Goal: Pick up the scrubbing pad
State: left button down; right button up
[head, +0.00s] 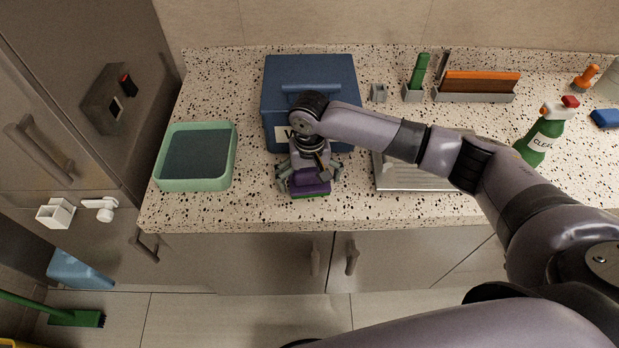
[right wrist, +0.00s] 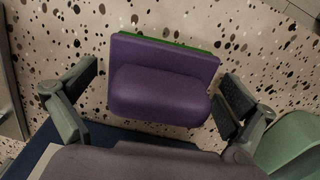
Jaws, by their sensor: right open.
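The scrubbing pad (head: 310,183) has a purple grip block and a green underside. It lies on the speckled counter near the front edge, in front of the blue box. In the right wrist view the purple pad (right wrist: 163,80) sits between the two fingers, with a thin green edge showing. My right gripper (head: 308,178) is over the pad from above. It is open, with one finger on each side and a visible gap at both sides in the right wrist view (right wrist: 165,92). My left gripper is not in view.
The blue box (head: 310,70) stands right behind the pad. A green tub (head: 160,184) is to the left and a metal drainer tray (head: 420,182) to the right. A green spray bottle (head: 541,135) stands further right. The counter's front edge is close to the pad.

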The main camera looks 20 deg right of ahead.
aim_at(309, 170)
jog(key=c, duration=1.1)
jog(key=shift+r, duration=0.1)
jog(key=shift+r+b, duration=1.2)
jog(key=shift+r, duration=8.75)
